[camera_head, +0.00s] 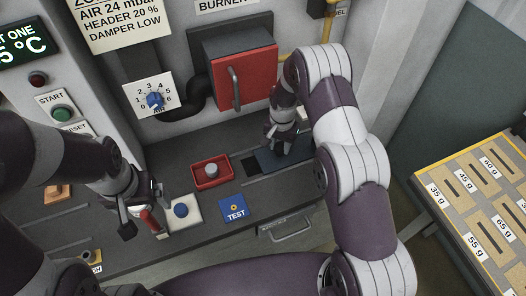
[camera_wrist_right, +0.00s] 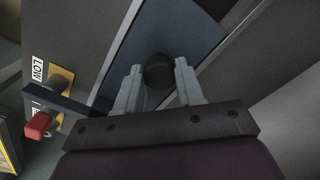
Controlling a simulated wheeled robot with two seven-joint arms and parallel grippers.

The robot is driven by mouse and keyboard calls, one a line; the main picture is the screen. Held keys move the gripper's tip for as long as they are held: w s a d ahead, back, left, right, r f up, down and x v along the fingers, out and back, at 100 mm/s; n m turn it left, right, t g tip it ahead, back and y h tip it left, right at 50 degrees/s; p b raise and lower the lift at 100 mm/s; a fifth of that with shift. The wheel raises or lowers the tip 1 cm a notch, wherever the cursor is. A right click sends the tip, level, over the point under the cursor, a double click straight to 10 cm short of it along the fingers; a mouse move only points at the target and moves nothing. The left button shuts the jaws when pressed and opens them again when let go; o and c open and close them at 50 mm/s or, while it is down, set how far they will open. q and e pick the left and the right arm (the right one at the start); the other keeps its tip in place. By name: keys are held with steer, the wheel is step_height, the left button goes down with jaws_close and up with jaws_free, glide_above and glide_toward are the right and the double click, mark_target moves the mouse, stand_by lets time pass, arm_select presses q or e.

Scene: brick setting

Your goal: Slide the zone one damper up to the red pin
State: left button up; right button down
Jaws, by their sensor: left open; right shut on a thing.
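The damper is a slate-blue sliding plate (camera_head: 268,160) in the dark bench top, with a dark opening (camera_head: 250,166) at its left end. It also shows in the right wrist view (camera_wrist_right: 203,42). My right gripper (camera_head: 276,142) is over the plate. In the right wrist view its two fingers (camera_wrist_right: 158,85) are shut on the plate's round black knob (camera_wrist_right: 158,70). My left gripper (camera_head: 143,222) is open at the lower left, beside a small red and white piece (camera_head: 150,220). I cannot make out the red pin for certain.
A red tray (camera_head: 198,184) holding a grey cylinder, a blue button (camera_head: 181,210) and a blue TEST tag (camera_head: 234,208) lie left of the plate. The red burner door (camera_head: 255,78) stands behind. A red-ended lever (camera_wrist_right: 37,125) is near a LOW label (camera_wrist_right: 38,70). Weights tray (camera_head: 430,174) is right.

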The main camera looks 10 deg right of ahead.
mark_target(296, 148)
steer(key=d, duration=0.3)
steer(key=w+d+b, duration=0.1)
steer(key=d, duration=0.1)
steer(key=shift+w+d, duration=0.1)
steer(key=shift+d, duration=0.3)
steer(key=c, duration=0.7)
jaws_free()
step_height(296, 148, up, 13)
steer(key=b, duration=0.2)
steer(key=shift+b, duration=0.4)
